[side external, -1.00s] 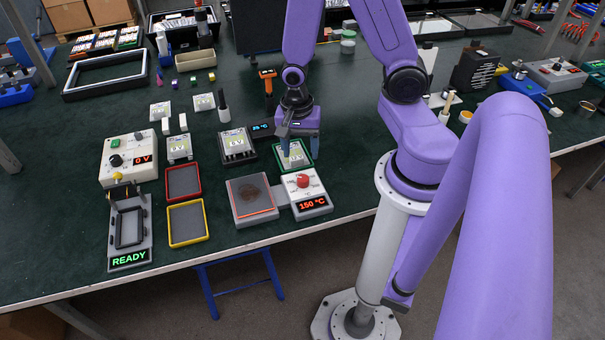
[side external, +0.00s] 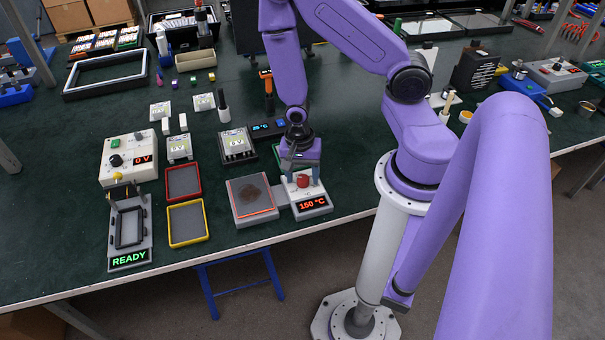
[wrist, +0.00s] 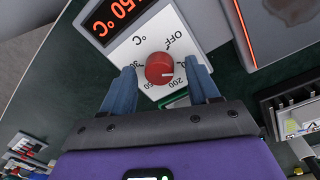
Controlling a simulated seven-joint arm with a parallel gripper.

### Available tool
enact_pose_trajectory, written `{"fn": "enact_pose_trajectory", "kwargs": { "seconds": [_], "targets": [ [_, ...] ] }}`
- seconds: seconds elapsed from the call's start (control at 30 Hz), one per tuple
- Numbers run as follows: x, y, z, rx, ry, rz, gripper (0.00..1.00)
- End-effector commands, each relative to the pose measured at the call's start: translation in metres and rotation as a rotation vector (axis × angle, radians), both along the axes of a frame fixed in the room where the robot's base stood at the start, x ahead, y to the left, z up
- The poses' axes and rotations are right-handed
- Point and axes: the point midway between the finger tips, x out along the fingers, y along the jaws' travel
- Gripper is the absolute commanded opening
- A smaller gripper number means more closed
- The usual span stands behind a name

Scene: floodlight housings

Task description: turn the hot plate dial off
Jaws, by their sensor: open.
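The hot plate's red dial (side external: 303,181) sits on a white control box (side external: 318,190) whose display (side external: 312,204) reads 150 °C. In the wrist view the dial (wrist: 160,68) shows a white pointer line toward its lower side, and the OFF mark (wrist: 172,40) is at its upper right. The hot plate's heating surface (side external: 251,196) has an orange-lit edge and a dark patch, left of the control box. My gripper (wrist: 160,82) is open, with its blue fingers on either side of the dial's near edge. I cannot tell whether they touch it.
A green-edged tray (wrist: 178,99) lies just behind the control box, partly under my gripper. A grey device with a unit marked 6 V (side external: 237,144) stands behind the heating surface. Red (side external: 183,181) and yellow (side external: 187,222) trays lie to the left.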

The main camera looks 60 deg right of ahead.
Motion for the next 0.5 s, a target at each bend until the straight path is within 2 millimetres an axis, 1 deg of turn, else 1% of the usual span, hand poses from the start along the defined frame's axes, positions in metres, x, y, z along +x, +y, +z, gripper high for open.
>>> {"fn": "enact_pose_trajectory", "kwargs": {
  "seconds": [0.33, 0.37, 0.4, 0.47, 0.5],
  "targets": [
    [0.0000, 0.0000, -0.0024, 0.000, 0.000, 0.000, 0.60],
    [-0.0001, 0.0000, -0.0024, 0.000, 0.000, 0.000, 0.54],
    [-0.0001, 0.0000, -0.0024, 0.000, 0.000, 0.000, 0.41],
    [-0.0001, 0.0000, -0.0024, 0.000, 0.000, 0.000, 0.21],
    [-0.0001, 0.0000, -0.0023, 0.000, 0.000, 0.000, 0.08]
  ]
}}
